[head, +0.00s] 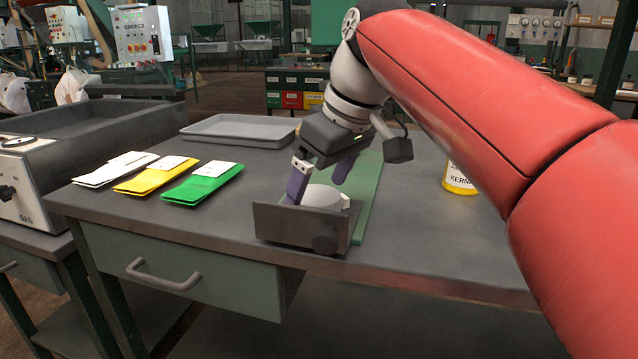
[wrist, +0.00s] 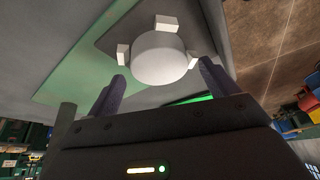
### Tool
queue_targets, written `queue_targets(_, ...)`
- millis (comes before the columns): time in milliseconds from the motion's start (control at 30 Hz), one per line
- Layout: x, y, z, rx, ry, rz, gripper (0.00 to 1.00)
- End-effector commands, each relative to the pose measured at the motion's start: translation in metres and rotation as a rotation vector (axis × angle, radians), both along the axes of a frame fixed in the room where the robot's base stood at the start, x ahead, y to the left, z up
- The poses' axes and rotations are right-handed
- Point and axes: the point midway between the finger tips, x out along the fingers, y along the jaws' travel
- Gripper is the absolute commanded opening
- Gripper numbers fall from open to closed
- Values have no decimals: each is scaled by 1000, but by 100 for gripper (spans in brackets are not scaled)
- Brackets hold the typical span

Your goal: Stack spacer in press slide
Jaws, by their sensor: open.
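My gripper (head: 320,181) is open above the press slide (head: 293,224), a grey metal tray with a dark round knob on its front. A white round spacer (head: 322,197) sits in the slide, partly hidden behind its front wall and a finger. In the wrist view the spacer (wrist: 161,58) shows as a round disc with small white blocks around it. The fingertips (wrist: 162,75) are on either side of its near edge. I cannot tell whether they touch it.
White, yellow and green packets (head: 203,183) lie left of the slide. An empty grey tray (head: 241,129) is behind them. A yellow labelled container (head: 459,180) stands to the right, partly behind my arm. A green strip (head: 367,190) runs beside the slide.

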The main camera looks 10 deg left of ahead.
Motion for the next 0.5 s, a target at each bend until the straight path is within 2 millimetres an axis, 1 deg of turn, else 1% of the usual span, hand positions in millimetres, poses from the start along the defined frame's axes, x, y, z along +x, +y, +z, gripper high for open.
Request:
queue_targets(33,-1,-3,11,2,-4,-1,86)
queue_targets(300,-11,-24,68,2,-3,-2,86)
queue_targets(400,-15,-30,85,1,-2,-2,86)
queue_targets(500,-16,-34,92,2,-3,-1,86)
